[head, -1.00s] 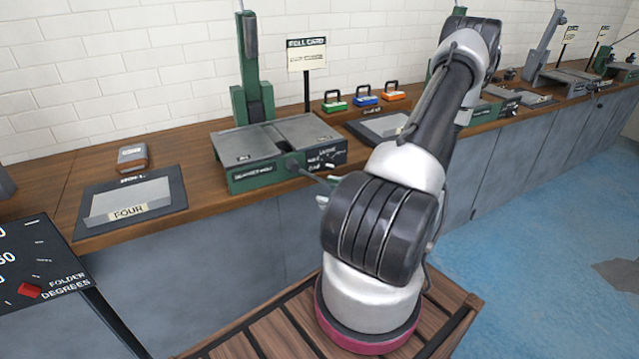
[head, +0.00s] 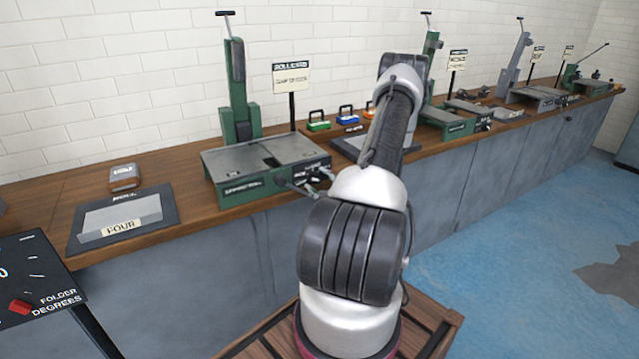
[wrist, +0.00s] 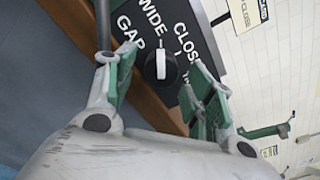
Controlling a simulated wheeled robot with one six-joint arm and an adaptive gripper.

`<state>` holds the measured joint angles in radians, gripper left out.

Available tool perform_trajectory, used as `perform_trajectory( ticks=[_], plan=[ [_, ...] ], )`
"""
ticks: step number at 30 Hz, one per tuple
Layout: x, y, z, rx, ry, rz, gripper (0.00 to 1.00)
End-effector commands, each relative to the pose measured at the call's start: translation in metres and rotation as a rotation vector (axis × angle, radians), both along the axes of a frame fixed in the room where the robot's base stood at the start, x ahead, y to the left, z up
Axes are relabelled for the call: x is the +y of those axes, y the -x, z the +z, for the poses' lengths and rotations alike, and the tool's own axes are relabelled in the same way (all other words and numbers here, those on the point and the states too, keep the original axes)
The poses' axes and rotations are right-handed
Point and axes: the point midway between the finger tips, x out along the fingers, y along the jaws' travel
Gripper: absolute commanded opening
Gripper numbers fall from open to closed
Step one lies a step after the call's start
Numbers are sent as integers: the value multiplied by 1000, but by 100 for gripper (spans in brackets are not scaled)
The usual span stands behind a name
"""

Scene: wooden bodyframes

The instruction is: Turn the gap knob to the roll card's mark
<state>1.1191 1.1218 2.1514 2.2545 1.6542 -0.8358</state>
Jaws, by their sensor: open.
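The gap knob (wrist: 160,67) is a round dark knob with a white face bar, on a black panel (wrist: 189,22) lettered GAP, WIDE and CLOSE. The panel is on the front of the green roller machine (head: 262,158), where the knob is too small to make out in the head view. My gripper (wrist: 165,85) is open, its green-padded fingers on either side of the knob. I cannot tell whether they touch it. The roll card (head: 291,78) stands on a post behind the machine; its small text is hard to read, but a card edge in the wrist view (wrist: 247,14) shows CLOSE.
A tray marked FOUR (head: 118,222) and a small grey box (head: 124,177) lie to the left. Small coloured weights (head: 347,114) stand behind to the right. More machines line the bench.

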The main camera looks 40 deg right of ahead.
Motion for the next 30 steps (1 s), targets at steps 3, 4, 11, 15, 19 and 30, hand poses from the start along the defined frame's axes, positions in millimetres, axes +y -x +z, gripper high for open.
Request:
perform_trajectory(
  ticks=[3,4,11,15,19,30],
  plan=[
    [-1,-5,0,0,1,1,54],
    [-1,-5,0,-1,0,0,54],
    [-1,-5,0,0,0,0,46],
    [-1,-5,0,0,-1,0,21],
    [-1,-5,0,0,-1,0,8],
    [-1,-5,0,-15,-66,1,8]
  ],
)
